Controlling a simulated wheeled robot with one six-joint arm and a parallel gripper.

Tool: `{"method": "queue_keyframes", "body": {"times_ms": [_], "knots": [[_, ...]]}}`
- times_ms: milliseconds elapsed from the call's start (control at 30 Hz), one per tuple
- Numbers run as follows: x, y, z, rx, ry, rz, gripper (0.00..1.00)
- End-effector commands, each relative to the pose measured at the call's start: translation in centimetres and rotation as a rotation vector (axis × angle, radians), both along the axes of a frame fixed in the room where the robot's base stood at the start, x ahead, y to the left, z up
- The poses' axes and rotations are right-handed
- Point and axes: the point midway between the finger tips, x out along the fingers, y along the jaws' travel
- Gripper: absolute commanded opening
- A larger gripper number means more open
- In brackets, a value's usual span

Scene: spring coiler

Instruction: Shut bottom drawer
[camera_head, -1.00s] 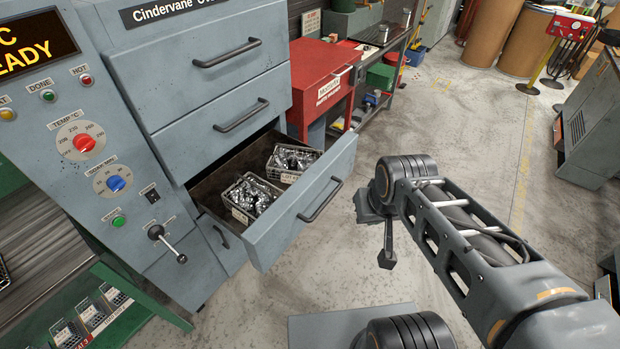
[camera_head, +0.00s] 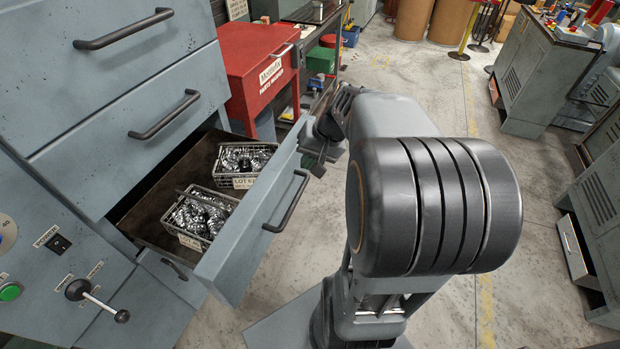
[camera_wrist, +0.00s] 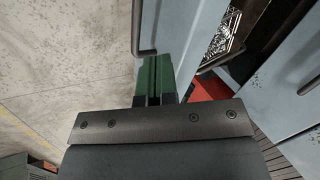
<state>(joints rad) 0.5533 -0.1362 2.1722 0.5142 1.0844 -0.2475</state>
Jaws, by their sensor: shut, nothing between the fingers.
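The bottom drawer (camera_head: 258,222) of the grey-blue cabinet stands pulled out, with a dark bar handle (camera_head: 288,200) on its front. Two wire baskets of shiny metal springs sit inside it, one nearer (camera_head: 200,214) and one farther (camera_head: 243,160). My gripper (camera_head: 318,160) is at the far end of the drawer front, close to the front's outer face. In the wrist view my gripper (camera_wrist: 154,75) shows green fingers together and empty, beside the drawer front (camera_wrist: 190,35) and its handle (camera_wrist: 138,30). I cannot tell whether they touch the front.
Two closed drawers with bar handles (camera_head: 163,114) are above. A red parts washer (camera_head: 262,75) stands beyond the open drawer. Grey machines (camera_head: 545,75) stand at the right. The concrete floor (camera_head: 400,72) before the cabinet is mostly clear.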

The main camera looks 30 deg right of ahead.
Motion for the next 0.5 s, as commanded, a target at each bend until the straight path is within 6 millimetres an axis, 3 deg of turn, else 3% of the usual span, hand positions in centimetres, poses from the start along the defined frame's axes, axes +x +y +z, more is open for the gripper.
{"method": "queue_keyframes", "body": {"times_ms": [33,200,300,400,500], "knots": [[0.8,-2.5,-3.4,0.065,-0.012,-0.07,0.0],[2.1,-9.2,-6.8,0.228,-0.103,-0.238,0.0],[2.2,-12.2,-8.0,0.283,-0.152,-0.305,0.0],[2.2,-13.9,-8.7,0.313,-0.185,-0.341,0.0],[2.6,-14.3,-9.4,0.327,-0.199,-0.358,0.0]]}}
